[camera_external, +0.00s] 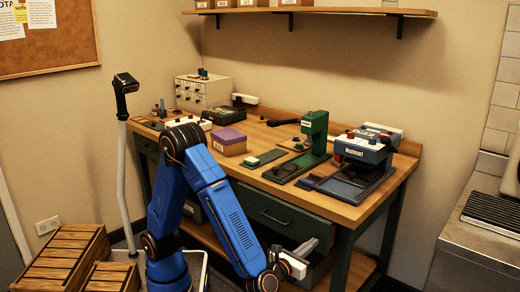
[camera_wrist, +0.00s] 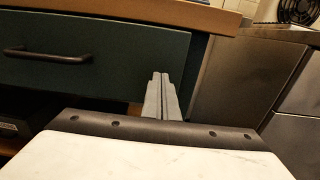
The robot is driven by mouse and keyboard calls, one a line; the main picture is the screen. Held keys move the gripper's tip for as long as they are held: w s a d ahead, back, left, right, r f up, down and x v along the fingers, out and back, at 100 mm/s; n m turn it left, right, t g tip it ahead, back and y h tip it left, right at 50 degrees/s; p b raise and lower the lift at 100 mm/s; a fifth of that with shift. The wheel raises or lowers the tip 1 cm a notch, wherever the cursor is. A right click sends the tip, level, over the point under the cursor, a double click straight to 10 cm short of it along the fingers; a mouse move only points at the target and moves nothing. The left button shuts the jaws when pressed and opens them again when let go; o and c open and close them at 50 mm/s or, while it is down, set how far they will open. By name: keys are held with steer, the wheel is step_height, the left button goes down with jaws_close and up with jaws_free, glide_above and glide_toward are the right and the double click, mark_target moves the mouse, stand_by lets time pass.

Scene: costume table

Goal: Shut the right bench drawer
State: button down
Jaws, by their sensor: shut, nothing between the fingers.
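The right bench drawer (camera_external: 256,203) has a dark green front under the bench top's front edge. Its dark bar handle (camera_external: 274,217) shows near the middle. In the wrist view the drawer front (camera_wrist: 120,62) fills the upper left, with the handle (camera_wrist: 47,55) at the left. I cannot tell how far the drawer stands out. My gripper (camera_external: 310,245) is shut and empty, low in front of the drawer's right part. In the wrist view the grey fingers of my gripper (camera_wrist: 160,78) overlap the front's lower right end. Contact is not clear.
The wooden bench top (camera_external: 345,212) carries a green press (camera_external: 314,135), a blue-and-white machine (camera_external: 362,150) and a purple-lidded box (camera_external: 229,140). A metal counter (camera_external: 470,250) stands to the right. Wooden crates (camera_external: 65,255) are at the lower left.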

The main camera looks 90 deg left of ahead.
mark_target(319, 238)
steer(key=shift+w+a, duration=0.5)
steer(key=x, duration=0.3)
steer(key=shift+w+a, duration=0.2)
steer(key=shift+a, duration=0.05)
steer(key=shift+w+a, duration=0.25)
steer(key=shift+w, duration=0.1)
steer(key=shift+a+r, duration=0.1)
